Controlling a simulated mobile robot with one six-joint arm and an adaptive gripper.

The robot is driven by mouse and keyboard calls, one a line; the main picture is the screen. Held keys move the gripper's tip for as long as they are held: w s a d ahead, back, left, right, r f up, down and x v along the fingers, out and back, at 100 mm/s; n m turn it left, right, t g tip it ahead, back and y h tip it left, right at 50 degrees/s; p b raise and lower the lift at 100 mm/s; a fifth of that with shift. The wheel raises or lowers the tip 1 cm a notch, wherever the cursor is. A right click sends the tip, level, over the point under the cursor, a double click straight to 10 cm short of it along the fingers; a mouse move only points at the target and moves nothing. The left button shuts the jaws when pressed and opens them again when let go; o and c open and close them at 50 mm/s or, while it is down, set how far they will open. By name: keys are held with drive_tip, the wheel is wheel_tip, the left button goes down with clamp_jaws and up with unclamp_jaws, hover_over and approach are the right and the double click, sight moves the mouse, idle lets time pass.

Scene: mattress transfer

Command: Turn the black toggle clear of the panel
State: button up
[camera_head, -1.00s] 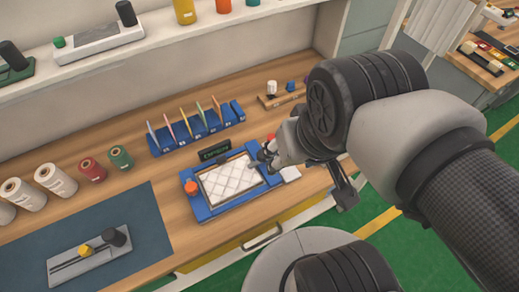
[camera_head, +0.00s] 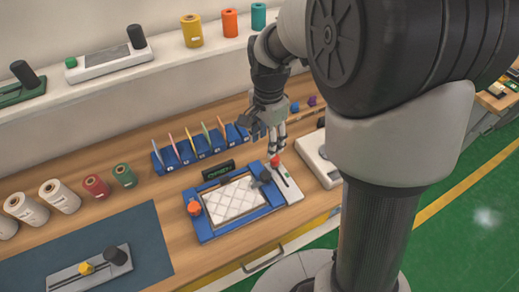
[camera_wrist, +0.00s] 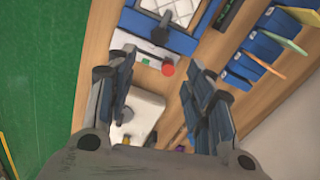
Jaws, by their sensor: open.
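The white quilted panel (camera_head: 236,199) lies in a blue frame (camera_head: 206,233) on the wooden bench. The black toggle (camera_head: 262,174) is at the frame's right side, and its end lies near the panel's edge; I cannot tell if it overlaps the panel. It also shows in the wrist view (camera_wrist: 160,32). My gripper (camera_head: 277,145) points down, open and empty, beyond the toggle and close to a red knob (camera_head: 275,160). In the wrist view the knob (camera_wrist: 168,68) shows between the spread fingers (camera_wrist: 157,76).
An orange knob (camera_head: 194,208) is at the frame's left. A white plate (camera_head: 292,187) and a white device (camera_head: 318,160) stand to the right. A blue rack (camera_head: 180,160) with coloured cards and a small green-lit display (camera_head: 218,172) stand behind. Thread spools (camera_head: 95,186) are at left.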

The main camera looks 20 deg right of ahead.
sight(266, 175)
wheel_tip(266, 175, down, 16)
drive_tip(key=b, duration=0.4)
drive_tip(key=shift+f+b, duration=0.15)
drive_tip(key=shift+b, duration=0.2)
drive_tip(key=shift+c, duration=0.3)
drive_tip(key=c, duration=1)
